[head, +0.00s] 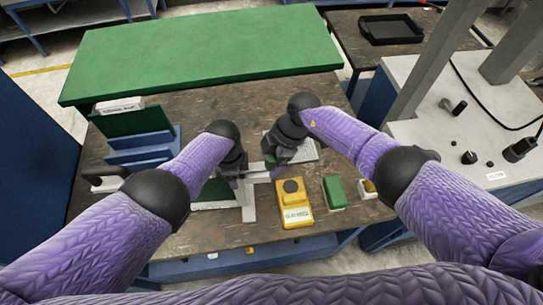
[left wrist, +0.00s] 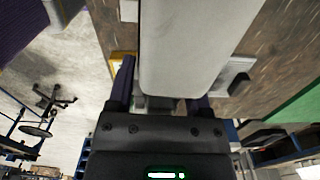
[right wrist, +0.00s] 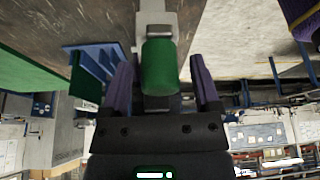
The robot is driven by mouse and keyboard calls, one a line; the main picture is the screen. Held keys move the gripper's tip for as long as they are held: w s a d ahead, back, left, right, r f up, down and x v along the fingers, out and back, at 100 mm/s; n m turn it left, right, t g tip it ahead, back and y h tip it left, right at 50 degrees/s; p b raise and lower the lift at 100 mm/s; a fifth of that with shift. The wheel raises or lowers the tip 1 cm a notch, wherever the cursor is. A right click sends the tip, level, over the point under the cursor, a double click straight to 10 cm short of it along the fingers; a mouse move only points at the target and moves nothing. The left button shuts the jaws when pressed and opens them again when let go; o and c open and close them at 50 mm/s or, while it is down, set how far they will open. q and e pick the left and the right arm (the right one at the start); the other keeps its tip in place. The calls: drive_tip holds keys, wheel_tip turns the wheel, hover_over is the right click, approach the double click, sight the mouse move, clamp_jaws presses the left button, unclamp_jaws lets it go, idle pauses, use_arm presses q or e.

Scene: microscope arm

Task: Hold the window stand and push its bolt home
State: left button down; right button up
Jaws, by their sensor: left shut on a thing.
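The pale grey window stand (head: 249,205) stands on the brown bench, partly hidden by my arms. In the left wrist view its broad pale body (left wrist: 190,50) fills the space ahead of my left gripper (left wrist: 163,98), which is shut on it. A green cylindrical knob (right wrist: 160,66), which seems to be the bolt's end, sits on a pale bar in the right wrist view. My right gripper (right wrist: 162,80) is open, with one purple finger on each side of the knob. I cannot tell whether the fingers touch it. How deep the bolt sits is hidden.
A yellow box (head: 294,215) and a green block (head: 334,193) stand right of the stand. A blue rack (head: 140,150) is at the left. A raised green surface (head: 205,50) borders the bench at the back. A black tray (head: 390,28) lies at the back right.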

clamp_jaws()
idle(1.2)
